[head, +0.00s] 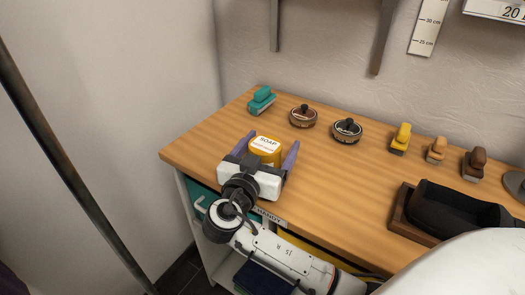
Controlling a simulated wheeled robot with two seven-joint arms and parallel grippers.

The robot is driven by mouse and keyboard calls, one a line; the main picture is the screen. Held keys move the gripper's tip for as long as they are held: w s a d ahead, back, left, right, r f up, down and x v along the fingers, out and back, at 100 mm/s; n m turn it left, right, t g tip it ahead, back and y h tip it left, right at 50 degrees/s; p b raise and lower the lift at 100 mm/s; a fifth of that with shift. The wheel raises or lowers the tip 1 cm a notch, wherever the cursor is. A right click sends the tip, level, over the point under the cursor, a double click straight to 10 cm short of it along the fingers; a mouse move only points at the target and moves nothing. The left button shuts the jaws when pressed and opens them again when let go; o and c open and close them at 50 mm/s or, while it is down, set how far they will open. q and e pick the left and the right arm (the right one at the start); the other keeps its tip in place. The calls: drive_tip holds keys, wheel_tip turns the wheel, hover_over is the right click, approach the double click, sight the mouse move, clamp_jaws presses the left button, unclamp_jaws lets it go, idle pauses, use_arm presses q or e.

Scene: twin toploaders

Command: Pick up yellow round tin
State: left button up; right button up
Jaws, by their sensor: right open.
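The yellow round tin (265,148) has a white label reading "SOAP" on its top. It sits on the wooden worktop near the front left edge. My right gripper (270,144) is open, with its two purple fingers apart on the left and right of the tin. The gripper's white body hides the near side of the tin. I cannot tell whether the fingers touch it. My left gripper is not in view.
A teal stamp-like object (262,99) and two round dark-knobbed tins (303,116) (346,131) stand behind. Yellow (400,139), tan (436,149) and brown (474,164) stamp-like objects stand to the right. A dark tray (440,210) lies at the front right. A wall is behind.

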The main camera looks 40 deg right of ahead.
drive_tip(key=shift+c, duration=0.4)
drive_tip(key=c, duration=1.4)
